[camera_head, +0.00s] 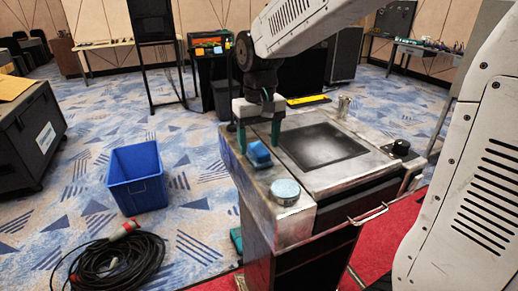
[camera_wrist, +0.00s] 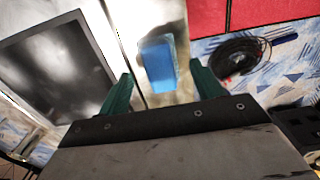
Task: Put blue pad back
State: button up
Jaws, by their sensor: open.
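The blue pad (camera_head: 259,154) is a small blue block lying on the left part of the metal counter (camera_head: 300,222). In the wrist view the blue pad (camera_wrist: 158,63) lies between and beyond the two green fingertips. My gripper (camera_head: 258,139) is open above the counter, with its fingers on either side of the pad in the picture. In the wrist view my gripper (camera_wrist: 160,82) is empty, and the fingers look apart from the pad. The head view does not show clearly how high the fingertips are above the counter.
A round light-blue-topped tin (camera_head: 285,191) stands in front of the pad. A dark square plate (camera_head: 322,147) is set in the counter to the right. A metal cup (camera_head: 343,106) and a black knob (camera_head: 401,147) are farther off. A blue bin (camera_head: 137,180) and coiled cable (camera_head: 115,265) lie on the floor.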

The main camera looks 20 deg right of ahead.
aim_at(260, 149)
notch_tip(260, 149, up, 9)
jog(key=s+d+f, duration=0.1)
jog(key=s+f, duration=0.2)
jog(key=s, duration=0.9)
jog(key=s+d+f+t, duration=0.1)
jog(key=s+f, duration=0.3)
jog(key=s, duration=0.8)
jog(key=shift+d, duration=0.55)
jog(key=shift+f, duration=0.1)
